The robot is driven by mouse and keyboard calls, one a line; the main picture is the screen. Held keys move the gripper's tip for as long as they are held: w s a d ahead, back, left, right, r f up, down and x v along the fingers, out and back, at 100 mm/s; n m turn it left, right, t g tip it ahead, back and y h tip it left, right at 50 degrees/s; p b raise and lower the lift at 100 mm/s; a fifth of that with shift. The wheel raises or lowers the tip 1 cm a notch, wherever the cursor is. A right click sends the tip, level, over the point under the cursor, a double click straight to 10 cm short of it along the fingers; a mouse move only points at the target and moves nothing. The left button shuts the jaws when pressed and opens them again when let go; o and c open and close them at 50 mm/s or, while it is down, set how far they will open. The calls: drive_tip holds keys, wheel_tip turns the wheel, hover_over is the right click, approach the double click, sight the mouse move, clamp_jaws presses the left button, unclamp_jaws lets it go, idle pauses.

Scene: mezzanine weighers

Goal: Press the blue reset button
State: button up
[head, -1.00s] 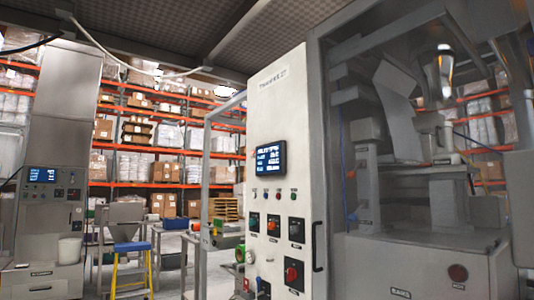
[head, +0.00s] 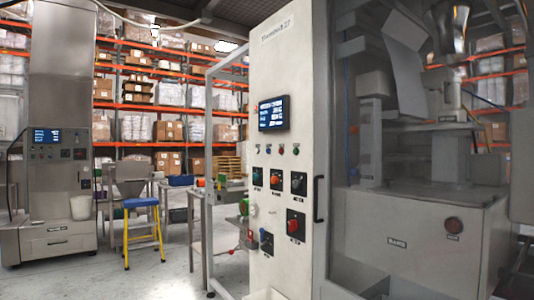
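A tall pale control cabinet (head: 288,60) stands at the centre, with a small lit screen (head: 273,113) on its front. Below the screen is a row of small coloured lamps or buttons (head: 281,149), then a row of larger controls on dark plates, including an orange-red one (head: 275,182). A red rotary knob (head: 294,225) and a dark-plated control (head: 266,242) sit lower. Some small ones look bluish or green, but I cannot tell which is the blue reset button. The labels are too small to read. My gripper is not in view.
A glazed machine enclosure (head: 430,200) with a dark handle (head: 318,198) adjoins the cabinet on the right. Another machine (head: 55,195) with a screen stands at left. Grey floor (head: 165,275) is open in front of the stool.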

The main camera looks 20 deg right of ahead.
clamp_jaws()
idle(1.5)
